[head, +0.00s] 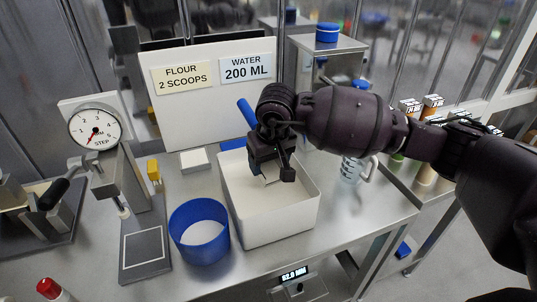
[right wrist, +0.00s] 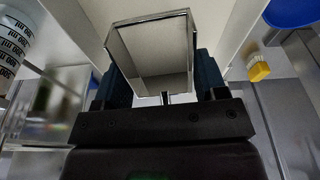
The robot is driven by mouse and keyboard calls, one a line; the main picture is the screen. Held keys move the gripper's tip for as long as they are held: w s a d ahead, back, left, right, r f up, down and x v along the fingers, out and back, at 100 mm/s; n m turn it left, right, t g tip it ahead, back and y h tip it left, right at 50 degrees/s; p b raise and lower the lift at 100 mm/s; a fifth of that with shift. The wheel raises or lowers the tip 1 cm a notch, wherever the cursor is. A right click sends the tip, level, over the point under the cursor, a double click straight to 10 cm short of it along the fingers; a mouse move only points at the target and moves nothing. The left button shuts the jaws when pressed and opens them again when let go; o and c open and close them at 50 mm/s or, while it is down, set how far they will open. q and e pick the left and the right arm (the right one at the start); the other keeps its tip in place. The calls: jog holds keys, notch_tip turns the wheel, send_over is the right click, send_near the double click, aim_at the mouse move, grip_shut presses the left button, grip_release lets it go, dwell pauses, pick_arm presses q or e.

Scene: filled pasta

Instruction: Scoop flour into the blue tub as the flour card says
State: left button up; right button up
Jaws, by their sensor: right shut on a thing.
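The flour card (head: 182,77) reads "FLOUR 2 SCOOPS" on the white board. The blue tub (head: 185,244) stands upright on the steel table, left of the white flour bin (head: 275,232). The tub's inside looks pale; I cannot tell whether flour lies in it. My right gripper (head: 272,172) is over the bin, pointing down into it. It is shut on a square metal scoop (right wrist: 155,50), whose open box shows between the fingers in the right wrist view. I cannot tell whether the scoop holds flour. My left gripper is not in view.
A water card (head: 246,68) reads "200 ML". A dial gauge (head: 95,128) on a grey stand is left of the tub. A clear jug (head: 352,168) stands right of the bin.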

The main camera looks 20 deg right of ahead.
aim_at(270, 172)
jog(key=shift+f, duration=0.5)
jog(key=shift+f+b, duration=0.65)
jog(key=shift+f, duration=0.1)
jog(key=shift+s+b+x, duration=0.15)
jog(key=shift+b+x, duration=0.4)
jog(key=shift+x, duration=0.25)
jog(key=shift+s+b+x, duration=0.2)
jog(key=shift+b+x, duration=0.35)
jog(key=shift+x, duration=0.25)
jog(key=shift+s+b+x, duration=0.15)
jog(key=shift+b+x, duration=0.25)
jog(key=shift+x, duration=0.3)
jog(key=shift+s+b+x, duration=0.15)
jog(key=shift+b+x, duration=0.25)
jog(key=shift+x, duration=0.3)
jog(key=shift+w+f+b, duration=0.1)
jog(key=shift+f+b, duration=0.25)
jog(key=shift+f, duration=0.4)
